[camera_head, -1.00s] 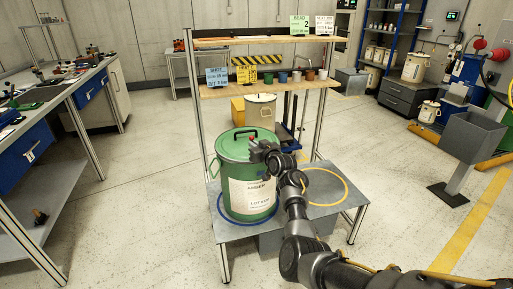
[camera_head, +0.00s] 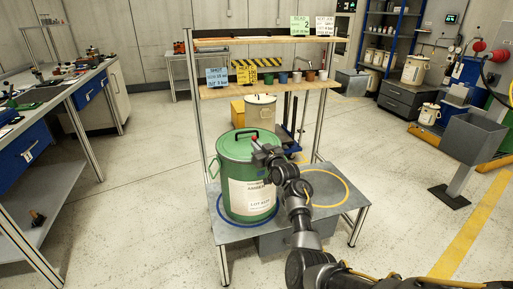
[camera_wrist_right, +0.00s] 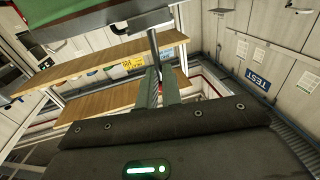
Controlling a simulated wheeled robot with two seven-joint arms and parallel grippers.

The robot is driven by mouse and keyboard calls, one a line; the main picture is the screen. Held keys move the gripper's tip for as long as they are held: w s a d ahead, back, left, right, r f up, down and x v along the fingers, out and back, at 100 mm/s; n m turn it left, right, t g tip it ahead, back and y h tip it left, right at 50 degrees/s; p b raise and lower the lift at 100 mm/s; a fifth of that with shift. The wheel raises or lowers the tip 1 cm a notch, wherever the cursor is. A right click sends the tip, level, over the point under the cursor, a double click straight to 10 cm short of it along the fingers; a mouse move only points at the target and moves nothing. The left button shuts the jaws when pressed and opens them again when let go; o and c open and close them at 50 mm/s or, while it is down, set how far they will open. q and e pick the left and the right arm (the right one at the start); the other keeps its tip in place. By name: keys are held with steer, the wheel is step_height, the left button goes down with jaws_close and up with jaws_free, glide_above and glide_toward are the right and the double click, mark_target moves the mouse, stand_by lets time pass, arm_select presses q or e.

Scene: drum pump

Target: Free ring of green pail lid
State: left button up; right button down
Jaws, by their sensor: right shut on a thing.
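The green pail (camera_head: 233,188) stands upright on the low grey table, inside a blue ring mark. Its green lid (camera_head: 236,143) with a dark handle sits on top. My right gripper (camera_head: 258,147) is at the right front of the pail's rim, with a small red tip beside its fingers. In the wrist view, the pail (camera_wrist_right: 75,14) is at the top left with a grey latch piece (camera_wrist_right: 143,22) on its rim. A thin dark lever (camera_wrist_right: 153,45) runs from there to my right gripper (camera_wrist_right: 160,80), which is shut on it. My left gripper is out of view.
A yellow ring mark (camera_head: 345,177) on the table to the right is empty. Behind stands a cream pail (camera_head: 260,113). A wooden shelf (camera_head: 215,91) with small cups and signs is above the table's back.

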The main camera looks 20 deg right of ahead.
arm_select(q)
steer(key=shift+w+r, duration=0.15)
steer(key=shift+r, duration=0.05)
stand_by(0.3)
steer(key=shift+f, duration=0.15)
arm_select(e)
steer(key=c, duration=1.6)
jaws_free()
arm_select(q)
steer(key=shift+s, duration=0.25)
arm_select(e)
steer(key=shift+o, duration=0.2)
